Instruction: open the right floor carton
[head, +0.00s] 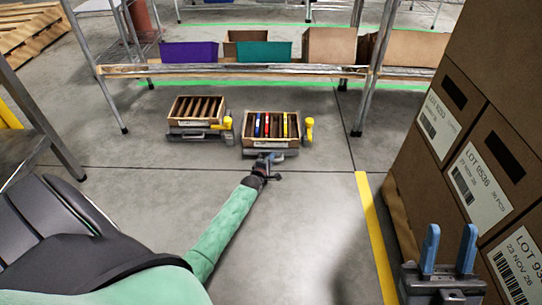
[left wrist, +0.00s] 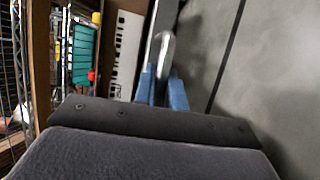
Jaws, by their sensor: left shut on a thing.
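The right floor carton (head: 246,131) stands tilted on a grey base, with its top open. Red, blue and yellow items show between its dividers. My left gripper (head: 268,158) reaches its front lower edge. In the left wrist view its blue fingers (left wrist: 163,90) are closed around a narrow grey handle-like part (left wrist: 164,50) beside the carton's white label (left wrist: 126,55). The exact shape of that part is partly hidden by the fingers. My right gripper (head: 451,240) is at the lower right, fingers apart and empty, far from the carton.
A left floor carton (head: 181,108) with empty slots stands close by, also on a grey base. A metal rack (head: 290,71) with bins is behind. Stacked labelled boxes (head: 475,150) rise at the right, beside a yellow floor line (head: 374,235). The floor in front is clear.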

